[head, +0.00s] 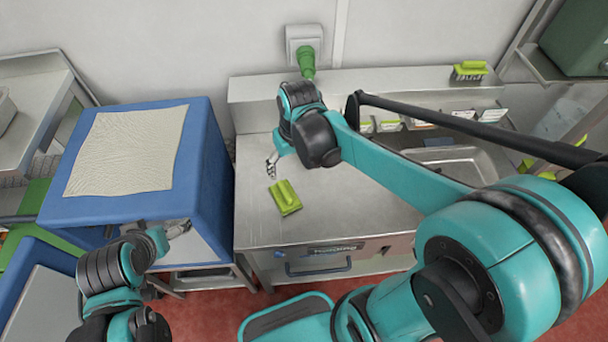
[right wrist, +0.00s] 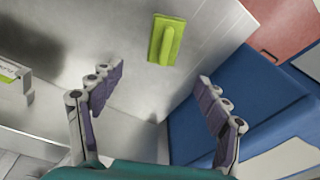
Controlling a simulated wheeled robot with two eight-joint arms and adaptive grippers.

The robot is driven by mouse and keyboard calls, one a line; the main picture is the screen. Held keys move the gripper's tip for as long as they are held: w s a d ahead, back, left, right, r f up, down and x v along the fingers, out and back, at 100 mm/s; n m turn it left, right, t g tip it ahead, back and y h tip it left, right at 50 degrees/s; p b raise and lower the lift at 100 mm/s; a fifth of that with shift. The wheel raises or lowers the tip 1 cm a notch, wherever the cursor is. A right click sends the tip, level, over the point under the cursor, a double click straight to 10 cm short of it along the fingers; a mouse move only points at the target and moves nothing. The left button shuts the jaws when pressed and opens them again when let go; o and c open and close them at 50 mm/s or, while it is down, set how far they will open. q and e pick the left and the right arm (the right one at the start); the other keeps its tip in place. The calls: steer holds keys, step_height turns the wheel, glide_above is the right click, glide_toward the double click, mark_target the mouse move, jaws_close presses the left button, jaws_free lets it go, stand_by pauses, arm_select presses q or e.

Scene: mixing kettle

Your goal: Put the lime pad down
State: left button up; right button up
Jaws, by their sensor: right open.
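The lime pad (head: 285,197) lies on the steel counter (head: 300,230) near its front left part, with its handle facing up. It also shows in the right wrist view (right wrist: 167,39), apart from the fingers. My right gripper (head: 271,163) is open and empty, just behind the pad in the head view; its two fingers are spread wide in the right wrist view (right wrist: 160,98). My left gripper (head: 178,229) is at the front of the blue box-like stand; the head view does not show clearly whether its fingers are open or shut.
A blue stand (head: 212,160) with a pale textured sheet (head: 128,150) on top stands left of the counter. A second lime pad (head: 469,70) sits on the back ledge at right. A sink basin (head: 460,160) is behind my right arm. The counter around the near pad is clear.

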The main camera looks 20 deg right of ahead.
steer(key=s+d+r+m+t, duration=0.1)
steer(key=s+r+t, duration=0.3)
steer(key=s, duration=0.4)
steer(key=shift+s+d+r+t+h, duration=0.15)
steer(key=shift+s+d+t+h, duration=0.25)
steer(key=shift+d+t, duration=0.5)
steer(key=shift+w, duration=0.1)
